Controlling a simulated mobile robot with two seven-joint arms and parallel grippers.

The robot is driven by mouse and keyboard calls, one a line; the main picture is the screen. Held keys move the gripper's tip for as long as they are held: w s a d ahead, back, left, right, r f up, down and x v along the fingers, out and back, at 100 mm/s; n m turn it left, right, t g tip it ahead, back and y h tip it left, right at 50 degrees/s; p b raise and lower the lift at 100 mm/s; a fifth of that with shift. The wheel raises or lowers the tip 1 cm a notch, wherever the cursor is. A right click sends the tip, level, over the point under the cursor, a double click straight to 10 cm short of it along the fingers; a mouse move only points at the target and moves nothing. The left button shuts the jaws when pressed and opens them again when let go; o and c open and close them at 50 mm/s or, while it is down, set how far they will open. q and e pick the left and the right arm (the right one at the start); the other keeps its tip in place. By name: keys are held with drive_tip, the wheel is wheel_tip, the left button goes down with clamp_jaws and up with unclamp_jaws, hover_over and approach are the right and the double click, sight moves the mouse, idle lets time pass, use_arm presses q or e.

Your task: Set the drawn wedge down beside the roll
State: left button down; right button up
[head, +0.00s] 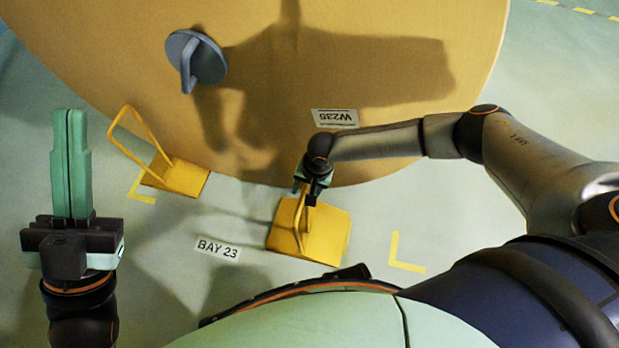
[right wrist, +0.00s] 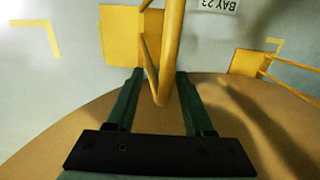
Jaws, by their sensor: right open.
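The drawn wedge (head: 328,238), yellow with an upright looped handle, appears to rest flat on the floor beside the roll's lower edge. The large kraft roll (head: 400,100) fills the upper head view. My right gripper (head: 307,192) is open at the top of the wedge's handle; in the right wrist view (right wrist: 155,85) the handle (right wrist: 170,45) stands between the parted fingers. A second yellow wedge (head: 185,178) with a handle sits against the roll's edge further left. My left gripper (head: 70,115) is shut and empty, raised at the far left.
A floor label reading BAY 23 (head: 217,250) lies between the wedges. Yellow corner marks lie at the right (head: 405,258) and left (head: 140,192). A blue-grey disc with a fin (head: 196,60) and a W235 label (head: 335,118) are on the roll's face. Floor right of the wedge is clear.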

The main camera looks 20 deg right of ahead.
sight(307, 187)
drive_tip(key=r, duration=0.1)
drive_tip(key=r+p, duration=0.1)
drive_tip(key=r, duration=0.1)
drive_tip(key=shift+s+d+r+p, duration=0.15)
drive_tip(key=shift+d+r+p, duration=0.05)
drive_tip(key=shift+d+p, duration=0.1)
drive_tip(key=r, duration=0.1)
drive_tip(key=r+p, duration=0.2)
drive_tip(key=r, duration=0.1)
drive_tip(key=shift+s+d, duration=0.2)
drive_tip(key=shift+d, duration=0.05)
use_arm(q)
drive_tip(key=w+f+n+g+y, duration=0.2)
drive_tip(key=f+y, duration=0.1)
drive_tip(key=f, duration=0.4)
drive_tip(key=w+a+f+n+g+y+p, duration=0.1)
drive_tip(key=w+f+n+g+y, duration=0.1)
drive_tip(key=f, duration=0.5)
drive_tip(key=w+a+f+n+g+y+p, duration=0.1)
drive_tip(key=w+f+n+g+y, duration=0.1)
drive_tip(key=f, duration=0.5)
drive_tip(key=n+g+y, duration=0.1)
drive_tip(key=n+y, duration=0.1)
drive_tip(key=y, duration=0.1)
use_arm(e)
drive_tip(key=r, duration=0.3)
drive_tip(key=d+r, duration=0.1)
drive_tip(key=r, duration=0.1)
drive_tip(key=shift+s, duration=0.3)
